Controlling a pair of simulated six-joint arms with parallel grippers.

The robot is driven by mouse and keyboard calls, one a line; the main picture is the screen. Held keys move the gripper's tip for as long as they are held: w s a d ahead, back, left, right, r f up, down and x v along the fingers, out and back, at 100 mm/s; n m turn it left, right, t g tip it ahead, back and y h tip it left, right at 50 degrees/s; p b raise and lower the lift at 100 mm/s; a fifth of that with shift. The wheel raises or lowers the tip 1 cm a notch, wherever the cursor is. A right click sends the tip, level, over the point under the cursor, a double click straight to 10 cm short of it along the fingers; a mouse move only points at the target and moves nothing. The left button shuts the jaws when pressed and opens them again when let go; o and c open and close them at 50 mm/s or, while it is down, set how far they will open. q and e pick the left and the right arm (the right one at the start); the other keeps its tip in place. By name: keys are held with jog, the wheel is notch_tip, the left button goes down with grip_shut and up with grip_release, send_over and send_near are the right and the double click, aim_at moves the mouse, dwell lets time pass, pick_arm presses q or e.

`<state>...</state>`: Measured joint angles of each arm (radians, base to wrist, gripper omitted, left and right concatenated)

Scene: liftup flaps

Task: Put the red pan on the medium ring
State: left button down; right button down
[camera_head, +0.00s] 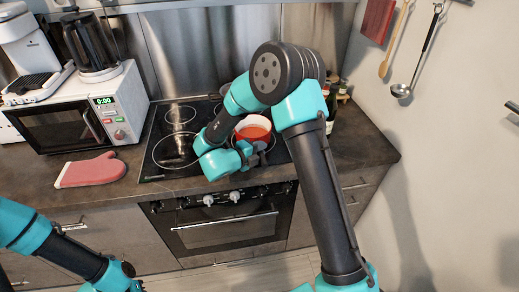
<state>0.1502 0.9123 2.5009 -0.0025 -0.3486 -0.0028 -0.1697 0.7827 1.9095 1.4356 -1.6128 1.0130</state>
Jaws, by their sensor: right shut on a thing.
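I cannot tell whether the pan touches the glass. Two ring outlines show on the left: a back-left ring (180,115) and a larger front-left ring (175,151). My right arm covers much of the middle and right of the cooktop. My left gripper (134,284) is low at the bottom edge, its fingers unclear.
A microwave (75,112) with a kettle (88,45) and a coffee machine (30,55) on top stands on the left. A pink oven mitt (90,171) lies on the counter. Bottles (331,108) stand behind my right arm. An oven (226,228) is below the cooktop.

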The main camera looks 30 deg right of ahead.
jog(key=c, duration=1)
grip_release()
jog(key=shift+f, duration=0.1)
jog(key=v, duration=1.2)
